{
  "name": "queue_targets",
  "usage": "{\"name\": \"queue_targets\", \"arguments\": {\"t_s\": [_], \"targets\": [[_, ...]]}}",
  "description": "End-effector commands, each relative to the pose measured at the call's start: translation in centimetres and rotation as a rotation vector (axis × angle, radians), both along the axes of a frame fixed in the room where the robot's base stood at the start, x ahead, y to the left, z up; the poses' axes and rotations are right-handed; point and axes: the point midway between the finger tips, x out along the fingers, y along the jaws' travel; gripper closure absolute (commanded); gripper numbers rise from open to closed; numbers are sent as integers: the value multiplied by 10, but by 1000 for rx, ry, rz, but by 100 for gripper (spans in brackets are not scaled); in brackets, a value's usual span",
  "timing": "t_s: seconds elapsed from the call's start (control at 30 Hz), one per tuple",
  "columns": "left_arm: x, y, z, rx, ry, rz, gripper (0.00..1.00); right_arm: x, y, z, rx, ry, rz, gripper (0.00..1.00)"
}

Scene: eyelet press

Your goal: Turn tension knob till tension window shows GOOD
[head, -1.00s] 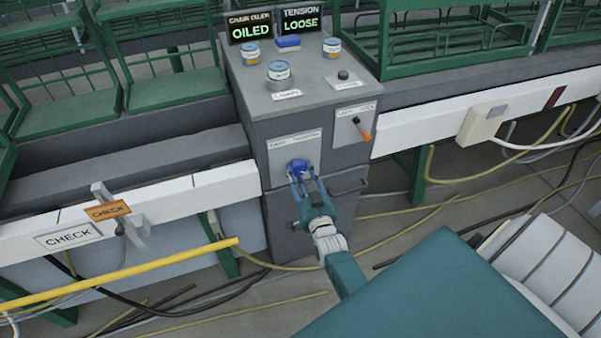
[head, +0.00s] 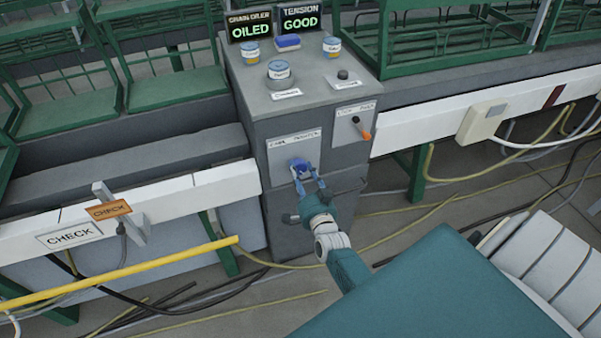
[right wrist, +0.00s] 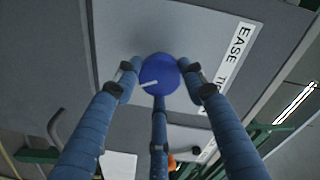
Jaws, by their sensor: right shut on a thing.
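The blue tension knob (head: 299,165) is on the front plate of the grey cabinet (head: 285,210). The knob also shows in the right wrist view (right wrist: 159,74), with a white pointer line on its face. My right gripper (head: 307,178) is shut on the knob, its blue fingers around the knob's edge; these fingers also show in the right wrist view (right wrist: 160,95). The tension window (head: 300,18) on top of the cabinet reads GOOD in green. My left gripper is not in view.
The chain oiler window (head: 250,25) reads OILED. An orange-tipped lever (head: 362,130) is right of the knob plate. Cans (head: 279,72) stand on the cabinet top. A yellow bar (head: 120,272) and floor cables lie around.

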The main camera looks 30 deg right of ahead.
Motion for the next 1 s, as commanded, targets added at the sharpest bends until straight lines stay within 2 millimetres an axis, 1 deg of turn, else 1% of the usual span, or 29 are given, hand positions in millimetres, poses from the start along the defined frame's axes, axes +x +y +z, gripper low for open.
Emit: {"name": "queue_targets", "arguments": {"t_s": [0.17, 0.2, 0.27, 0.47, 0.57, 0.67, 0.77, 1.0], "targets": [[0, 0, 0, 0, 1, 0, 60, 0, 0, -1, 0, 2, 1, 85], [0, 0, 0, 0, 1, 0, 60, 0, 0, -1, -1, 3, 1, 53], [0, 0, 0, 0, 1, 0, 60, 0, 0, -1, -1, 3, 1, 42], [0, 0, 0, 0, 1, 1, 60, 0, 0, -1, -2, 2, 0, 40], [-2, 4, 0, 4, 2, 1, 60, -1, 0, -1, -2, 2, 0, 40], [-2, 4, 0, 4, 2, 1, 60, -7, 3, -1, -1, 3, 0, 40], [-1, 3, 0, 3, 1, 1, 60, -22, 7, -1, -1, 3, 0, 40], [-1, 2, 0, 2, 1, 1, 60, -72, 21, 2, 0, 4, 0, 40]]}}
